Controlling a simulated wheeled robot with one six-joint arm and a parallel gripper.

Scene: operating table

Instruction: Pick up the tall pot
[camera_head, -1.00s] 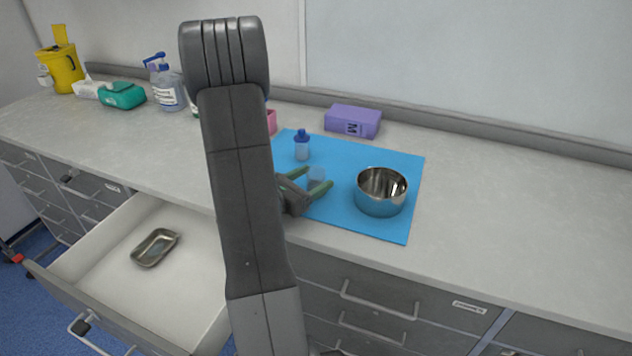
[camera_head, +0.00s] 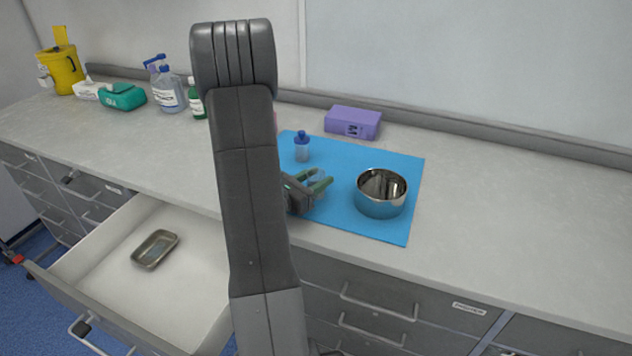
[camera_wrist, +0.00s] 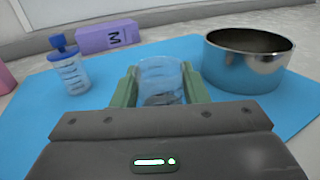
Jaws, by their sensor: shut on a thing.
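A clear, see-through pot (camera_wrist: 160,70) with an open top stands upright between the two green fingers of my gripper (camera_wrist: 160,90) in the wrist view. The fingers touch it on both sides, so my gripper is shut on it. The pot's lower part is hidden behind the gripper body, and I cannot tell whether it is clear of the blue mat (camera_wrist: 35,115). In the head view my gripper (camera_head: 318,184) is over the mat's front left part, and the pot is mostly hidden by the fingers.
A shiny steel bowl (camera_head: 380,194) stands close on the right. A blue-capped bottle (camera_head: 302,148) stands behind left, with a purple box (camera_head: 353,122) beyond the mat. An open drawer (camera_head: 190,285) holds a small metal tray (camera_head: 155,249). The counter's right side is free.

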